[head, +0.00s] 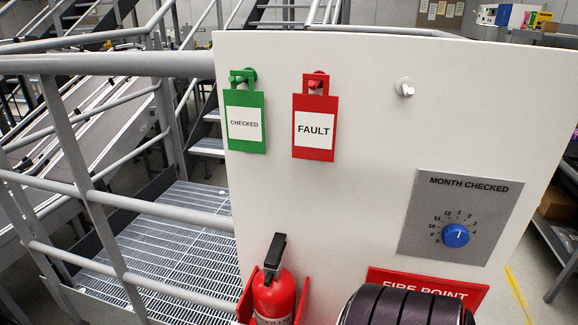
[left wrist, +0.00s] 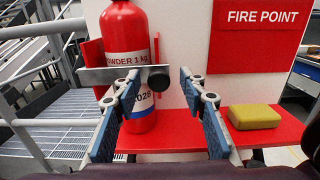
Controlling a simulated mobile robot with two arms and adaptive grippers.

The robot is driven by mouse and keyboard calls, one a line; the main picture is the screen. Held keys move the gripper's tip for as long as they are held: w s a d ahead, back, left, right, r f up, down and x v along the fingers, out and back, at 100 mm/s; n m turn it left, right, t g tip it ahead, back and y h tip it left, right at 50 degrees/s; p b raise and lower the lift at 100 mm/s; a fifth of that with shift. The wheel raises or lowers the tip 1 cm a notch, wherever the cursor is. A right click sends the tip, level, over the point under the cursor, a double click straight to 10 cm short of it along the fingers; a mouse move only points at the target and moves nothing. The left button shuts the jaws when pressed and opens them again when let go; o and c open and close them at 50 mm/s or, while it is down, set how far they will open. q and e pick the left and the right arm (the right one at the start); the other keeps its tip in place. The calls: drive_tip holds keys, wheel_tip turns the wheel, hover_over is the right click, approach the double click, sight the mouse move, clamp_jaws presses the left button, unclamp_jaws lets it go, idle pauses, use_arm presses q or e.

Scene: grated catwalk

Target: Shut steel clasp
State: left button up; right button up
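The steel clasp (left wrist: 110,75) is a flat grey bar with a black knob (left wrist: 158,78) at its right end. In the left wrist view it lies across the front of the red fire extinguisher (left wrist: 125,35); I cannot tell whether it is latched. The extinguisher stands upright in a red bracket (left wrist: 90,52) and shows at the bottom of the head view (head: 274,296). My left gripper (left wrist: 158,82) is open, its blue-padded fingers either side of the knob, with gaps visible. Contact is not clear. My right gripper is not in view.
A yellow block (left wrist: 254,116) sits on the red shelf (left wrist: 285,131), right of my left fingers. The white panel (head: 350,190) carries a green CHECKED tag (head: 245,122), a red FAULT tag (head: 315,129), an empty peg (head: 404,87) and a blue dial (head: 456,236). Grey railings (head: 110,64) stand left.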

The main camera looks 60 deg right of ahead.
use_arm(q)
drive_tip(key=v, duration=1.2)
idle(0.6)
